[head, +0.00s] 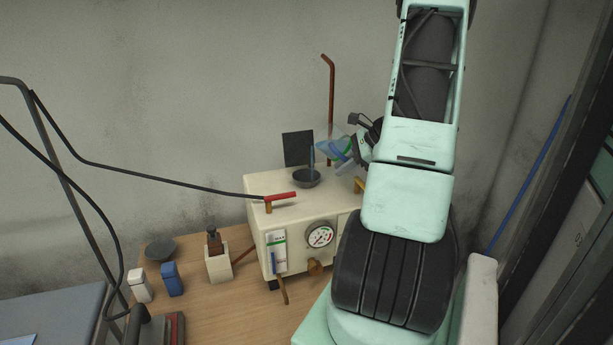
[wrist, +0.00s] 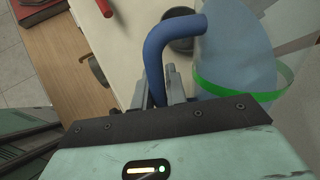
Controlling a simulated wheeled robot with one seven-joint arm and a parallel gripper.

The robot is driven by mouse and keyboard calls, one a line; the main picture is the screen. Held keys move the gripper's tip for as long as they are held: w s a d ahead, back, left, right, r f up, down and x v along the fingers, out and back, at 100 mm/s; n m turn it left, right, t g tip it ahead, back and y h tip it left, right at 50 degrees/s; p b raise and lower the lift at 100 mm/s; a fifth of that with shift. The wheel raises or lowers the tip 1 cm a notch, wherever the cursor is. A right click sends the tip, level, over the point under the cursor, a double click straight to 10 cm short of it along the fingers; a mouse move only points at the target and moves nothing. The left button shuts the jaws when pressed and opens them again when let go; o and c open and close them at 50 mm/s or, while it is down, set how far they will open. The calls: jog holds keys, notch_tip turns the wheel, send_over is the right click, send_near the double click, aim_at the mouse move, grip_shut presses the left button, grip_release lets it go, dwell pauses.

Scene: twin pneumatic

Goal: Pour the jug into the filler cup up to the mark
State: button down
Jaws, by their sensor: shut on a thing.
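The jug (head: 332,146) is see-through with a green band and a blue handle, and it is tilted to the left. My gripper (head: 357,150) is shut on its blue handle. In the wrist view the handle (wrist: 160,50) rises between my fingers (wrist: 163,88), with the clear jug body (wrist: 238,50) to the right. The dark filler cup (head: 306,180) stands on top of the cream machine, below and left of the jug. A narrow blue upright strip (head: 311,158) shows above the cup; I cannot tell whether it is liquid. The cup's inside and mark are not readable.
The cream machine (head: 284,205) carries a red lever (head: 281,197), a dial (head: 320,235) and a level gauge (head: 277,251). A dark panel (head: 297,149) and a copper pipe (head: 330,95) stand behind. A bowl (head: 160,250) and small containers sit left on the wooden table (head: 205,310).

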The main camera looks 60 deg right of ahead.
jog(key=shift+s+d+f+g+h+p, duration=0.1)
jog(key=shift+d+f+g+h+p, duration=0.1)
jog(key=shift+g+h+p, duration=0.5)
dwell(3.0)
jog(key=shift+f+t+b, duration=0.15)
jog(key=shift+t+b, duration=0.15)
jog(key=shift+b, duration=0.2)
jog(key=shift+t+y+b, duration=0.5)
jog(key=shift+t, duration=0.1)
jog(key=r+t+y, duration=0.1)
jog(key=t, duration=0.1)
jog(key=t+y, duration=0.1)
jog(key=t, duration=0.1)
jog(key=s+d+r+t+y, duration=0.1)
jog(key=t+y, duration=0.1)
jog(key=shift+r+m, duration=0.3)
jog(key=shift+m, duration=0.1)
jog(key=shift+s+f+t+y, duration=0.2)
jog(key=shift+s+t+y, duration=0.1)
jog(key=shift+t+y, duration=0.45)
notch_tip(320, 180, up, 6)
jog(key=p, duration=0.5)
jog(key=shift+r, duration=0.1)
